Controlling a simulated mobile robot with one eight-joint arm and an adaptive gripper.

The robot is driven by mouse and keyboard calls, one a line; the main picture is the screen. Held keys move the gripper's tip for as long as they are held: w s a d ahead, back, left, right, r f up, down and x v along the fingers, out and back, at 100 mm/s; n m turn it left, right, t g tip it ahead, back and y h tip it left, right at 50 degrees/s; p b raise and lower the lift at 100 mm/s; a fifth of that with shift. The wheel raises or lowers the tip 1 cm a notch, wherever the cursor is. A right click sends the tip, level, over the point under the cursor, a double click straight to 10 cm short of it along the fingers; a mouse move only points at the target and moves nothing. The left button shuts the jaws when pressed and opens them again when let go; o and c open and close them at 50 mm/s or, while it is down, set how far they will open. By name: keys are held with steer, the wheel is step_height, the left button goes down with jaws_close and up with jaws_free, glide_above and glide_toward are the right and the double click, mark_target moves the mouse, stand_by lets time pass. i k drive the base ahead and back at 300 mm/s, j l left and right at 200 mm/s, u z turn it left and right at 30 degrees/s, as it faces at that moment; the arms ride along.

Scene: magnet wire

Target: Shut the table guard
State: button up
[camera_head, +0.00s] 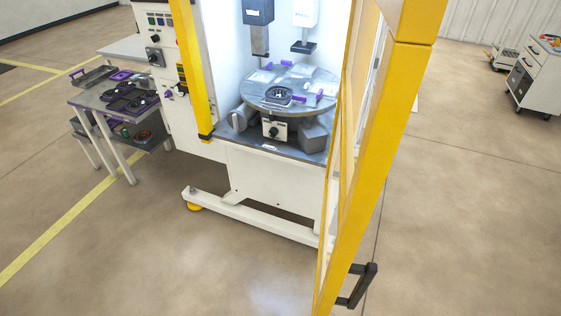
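The table guard (376,150) is a yellow-framed door at the right of the machine. It stands open, swung out towards me, so I see it nearly edge-on. Its black handle (370,283) sticks out to the right near the bottom of the picture. The lower end of the guard is cut off by the picture edge. Behind it is the round grey rotary table (290,92), with purple clamps and a small dark part on it. The machine's front opening is uncovered. My gripper is not in view.
A side table (118,100) with trays and purple-edged parts stands left of the machine. A white base leg with a yellow foot (194,206) juts forward. A white drawer cart (534,80) is far right. The floor in front and to the right is clear.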

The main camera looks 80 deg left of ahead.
mark_target(414, 26)
steer(key=i+u, duration=0.15)
steer(key=u, duration=0.35)
steer(key=i+u, duration=0.15)
steer(key=u, duration=0.3)
steer(key=i+u, duration=0.15)
steer(key=u, duration=0.35)
steer(key=i+l+u, duration=0.1)
steer(key=u, duration=0.4)
steer(key=i+l+u, duration=0.15)
steer(key=u, duration=0.3)
steer(key=i+l+u, duration=0.1)
steer(key=u, duration=0.3)
steer(key=i+l+u, duration=0.25)
steer(key=u, duration=0.15)
steer(key=i+l+u, duration=0.15)
steer(key=u, duration=0.25)
steer(key=k+z, duration=0.1)
steer(key=k, duration=0.45)
steer(key=k+l+z, duration=0.15)
steer(key=k, duration=0.35)
